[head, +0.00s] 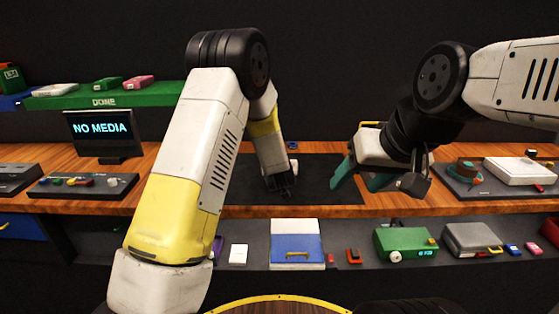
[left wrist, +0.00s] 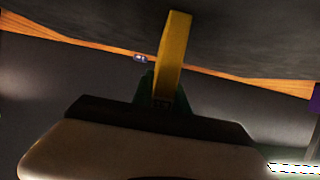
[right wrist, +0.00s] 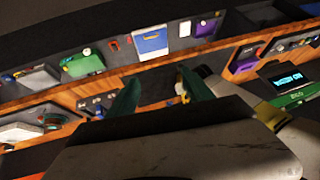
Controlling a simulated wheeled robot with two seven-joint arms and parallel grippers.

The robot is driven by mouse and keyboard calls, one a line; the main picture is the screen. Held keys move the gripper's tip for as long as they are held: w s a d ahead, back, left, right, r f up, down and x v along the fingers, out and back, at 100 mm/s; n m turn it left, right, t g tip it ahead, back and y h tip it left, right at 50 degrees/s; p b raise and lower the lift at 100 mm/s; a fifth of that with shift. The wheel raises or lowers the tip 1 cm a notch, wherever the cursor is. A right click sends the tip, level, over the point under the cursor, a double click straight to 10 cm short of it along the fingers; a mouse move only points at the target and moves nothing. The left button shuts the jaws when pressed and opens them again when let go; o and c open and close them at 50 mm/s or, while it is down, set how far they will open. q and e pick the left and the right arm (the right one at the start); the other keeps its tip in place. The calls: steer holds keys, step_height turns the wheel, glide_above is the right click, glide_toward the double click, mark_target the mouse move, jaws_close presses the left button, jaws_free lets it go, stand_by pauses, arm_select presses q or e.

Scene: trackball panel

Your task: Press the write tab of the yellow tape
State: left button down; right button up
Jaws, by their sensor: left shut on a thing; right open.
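A yellow piece, seen edge-on and likely the yellow tape (left wrist: 174,48), stands up from my left gripper (left wrist: 158,92) in the left wrist view. The left gripper is shut on it. In the head view the left gripper (head: 284,188) hangs low over the dark mat, and the tape cannot be made out there. My right gripper (head: 358,179) is open and empty, to the right of the left one and apart from it. Its green fingers show spread in the right wrist view (right wrist: 160,88), with a bit of yellow beyond the right finger. I cannot make out the write tab.
A dark mat (head: 325,168) lies on the wooden bench. A "NO MEDIA" screen (head: 104,130) stands at left behind a control panel (head: 83,186). A green "DONE" shelf (head: 105,96) holds several items. A blue-white box (head: 297,250) and a green device (head: 405,243) sit on the lower shelf.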

steer(key=shift+w, duration=0.25)
steer(key=c, duration=0.6)
steer(key=w, duration=0.1)
steer(key=w+n, duration=0.1)
steer(key=w+r, duration=0.1)
steer(key=shift+a+n, duration=0.25)
steer(key=shift+n, duration=0.15)
jaws_close()
steer(key=w+a+f+n, duration=0.2)
steer(key=w+a+n, duration=0.1)
steer(key=w, duration=0.7)
steer(key=w+a+f+n+y, duration=0.1)
steer(key=w+a+f+n, duration=0.1)
steer(key=w+n, duration=0.4)
steer(key=w+a+f+n+y, duration=0.1)
steer(key=w+a+n, duration=0.3)
steer(key=w, duration=1.1)
steer(key=shift+f+n, duration=0.6)
steer(key=shift+n, duration=0.1)
